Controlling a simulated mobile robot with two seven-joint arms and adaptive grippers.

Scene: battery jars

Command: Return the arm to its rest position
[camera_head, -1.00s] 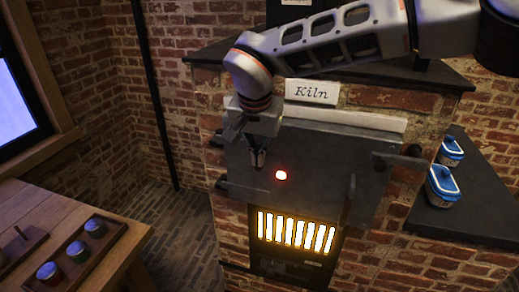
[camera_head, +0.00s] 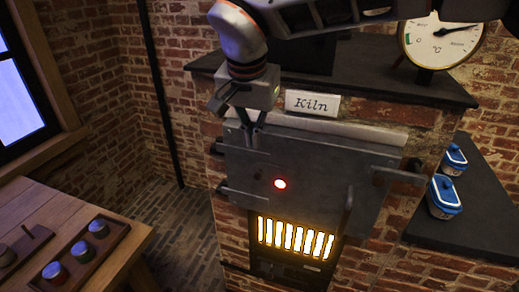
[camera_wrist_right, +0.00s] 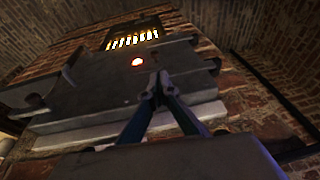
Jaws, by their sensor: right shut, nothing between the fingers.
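My right gripper (camera_head: 250,136) hangs fingers down in front of the upper left part of the kiln door (camera_head: 310,165) in the head view. It is shut and holds nothing. In the right wrist view its closed fingertips (camera_wrist_right: 159,88) show against the grey metal door (camera_wrist_right: 100,88). I cannot tell whether the fingers touch the door. My right arm comes in from the top of the head view. My left gripper is not in view.
A sign reading "Kiln" (camera_head: 312,103) stands above the door. A temperature dial (camera_head: 440,40) stands on the ledge at the right. A wooden table (camera_head: 45,200) at the left bears trays with small jars (camera_head: 82,251).

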